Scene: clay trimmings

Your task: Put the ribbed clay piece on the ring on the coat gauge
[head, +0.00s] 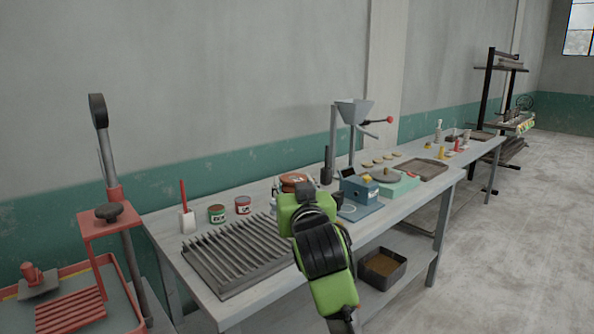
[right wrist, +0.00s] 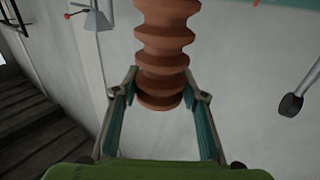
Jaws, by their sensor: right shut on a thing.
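The ribbed clay piece (right wrist: 163,45) is a terracotta stack of wide ridges in the right wrist view. My right gripper (right wrist: 160,84) is shut on its near end, one finger on each side. In the head view my green right wrist hides most of the fingers. A reddish-brown round shape (head: 293,178) shows just beyond the wrist; I cannot tell whether it is the held piece. The coat gauge (head: 362,189) is a blue box on the table, right of my wrist. A pale ring (head: 348,209) lies on its flat blue base. My left gripper is out of view.
A ribbed grey tray (head: 236,255) lies at the table's near left. A grey funnel stand (head: 353,112) rises behind the gauge. A bin (head: 382,268) sits on the lower shelf.

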